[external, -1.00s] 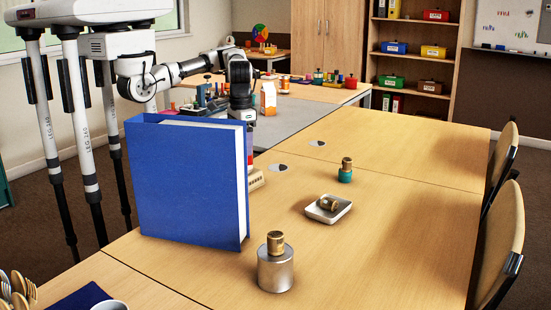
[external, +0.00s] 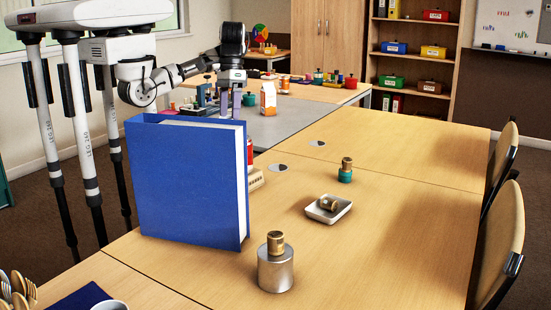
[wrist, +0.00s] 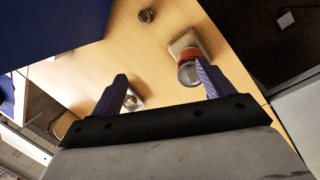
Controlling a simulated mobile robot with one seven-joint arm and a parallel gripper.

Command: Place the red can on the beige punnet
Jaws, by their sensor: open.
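The red can (external: 249,151) shows as a narrow strip past the right edge of the blue binder. The beige punnet (external: 256,181) shows just below it, also partly hidden by the binder. In the wrist view the red can (wrist: 187,72) appears end-on, overlapping the near end of the beige punnet (wrist: 184,41). It seems to stand on the punnet, but the contact is hidden. My gripper (external: 230,105) is open and empty, raised above and behind the binder. In the wrist view its fingers (wrist: 162,86) are wide apart, with the can beyond them, near the right finger.
The tall blue binder (external: 190,185) stands upright in front. A metal canister (external: 276,271) with a brass knob, a small white tray (external: 314,213) and a green-and-brass piece (external: 345,172) stand to the right. An orange-and-white carton (external: 268,100) is behind. The right tabletop is mostly clear.

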